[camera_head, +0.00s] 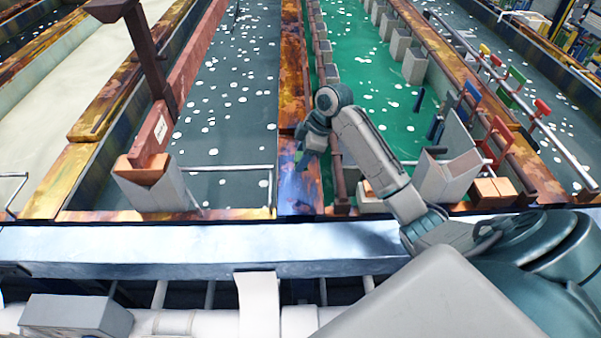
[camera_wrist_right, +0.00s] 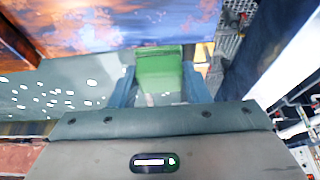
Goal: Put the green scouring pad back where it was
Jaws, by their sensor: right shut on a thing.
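The green scouring pad (camera_wrist_right: 160,68) shows in the right wrist view as a small green block between the two blue-grey fingers. My right gripper (camera_wrist_right: 159,80) is shut on it. In the head view my right gripper (camera_head: 306,153) is over the stained divider (camera_head: 298,190) between the dark tank and the green tank, near the front end. The pad cannot be made out in the head view. The wrist view shows the pad in front of a blue and orange stained surface (camera_wrist_right: 110,22); I cannot tell whether they touch. My left gripper is in neither view.
The dark tank (camera_head: 225,110) lies left of my right arm and the green tank (camera_head: 375,65) behind it. A brown post (camera_head: 337,175) stands close right of the gripper. A metallic ledge (camera_head: 180,250) runs across the front.

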